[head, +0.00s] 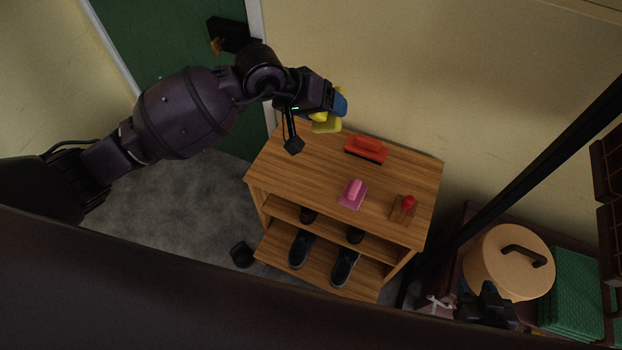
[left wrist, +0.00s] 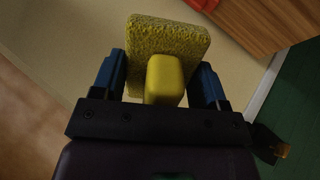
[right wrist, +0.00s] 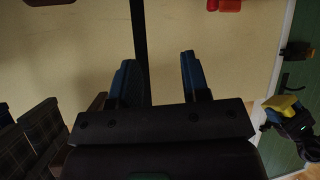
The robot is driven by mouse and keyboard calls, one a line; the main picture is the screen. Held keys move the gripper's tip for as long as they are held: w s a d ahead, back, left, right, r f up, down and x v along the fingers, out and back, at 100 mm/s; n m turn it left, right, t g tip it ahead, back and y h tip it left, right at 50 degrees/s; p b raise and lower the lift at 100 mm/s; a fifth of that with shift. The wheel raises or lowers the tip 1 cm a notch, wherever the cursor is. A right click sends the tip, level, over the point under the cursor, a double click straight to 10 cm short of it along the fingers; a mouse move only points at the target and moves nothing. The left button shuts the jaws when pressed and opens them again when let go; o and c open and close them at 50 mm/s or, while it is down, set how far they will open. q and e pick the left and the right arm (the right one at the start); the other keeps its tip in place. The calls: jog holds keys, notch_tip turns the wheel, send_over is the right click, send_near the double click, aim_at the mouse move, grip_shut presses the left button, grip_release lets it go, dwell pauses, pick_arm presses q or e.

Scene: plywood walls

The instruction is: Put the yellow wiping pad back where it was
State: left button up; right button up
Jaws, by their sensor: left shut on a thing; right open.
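The yellow wiping pad (head: 326,124) is in my left gripper (head: 330,106), above the far left corner of the wooden shelf unit (head: 285,165). In the left wrist view my left gripper (left wrist: 163,78) is shut on the handle of the pad (left wrist: 170,38), with a blue finger on each side. The pad's flat slab lies beyond the fingers. It also shows at the right of the right wrist view (right wrist: 284,104). My right gripper (right wrist: 158,80) is open and empty; in the head view it (head: 482,292) is low at the right, partly hidden.
On the shelf top are a red pad (head: 366,148), a pink pad (head: 353,193) and a red-knobbed wooden piece (head: 404,208). The top's left part is bare. Black shoes (head: 345,266) stand below. A lidded tan container (head: 508,262) and a dark pole (head: 535,150) are at right.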

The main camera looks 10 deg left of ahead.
pick_arm(q)
notch_tip(320, 180, down, 9)
jog(key=w+m+g+y+b, duration=0.1)
jog(key=w+g+y+b, duration=0.2)
jog(key=y+b, duration=0.1)
jog(key=g+y+b, duration=0.2)
jog(key=y+b, duration=0.1)
jog(key=b, duration=0.3)
send_over(309, 179)
notch_tip(309, 179, down, 15)
notch_tip(309, 179, down, 4)
jog(key=shift+d+f+b, duration=0.1)
jog(key=shift+b, duration=0.65)
jog(key=shift+f, duration=0.55)
notch_tip(309, 179, down, 5)
jog(key=shift+s+r+b, duration=0.1)
jog(key=shift+b, duration=0.7)
jog(key=shift+f, duration=0.4)
jog(key=shift+r, duration=0.15)
jog(key=shift+f, duration=0.2)
jog(key=o, duration=0.9)
pick_arm(e)
notch_tip(309, 179, down, 12)
jog(key=s+a+n+g, duration=0.1)
jog(key=shift+s+a+f+g, duration=0.15)
jog(key=shift+s+a+g, duration=0.1)
jog(key=shift+g, duration=0.05)
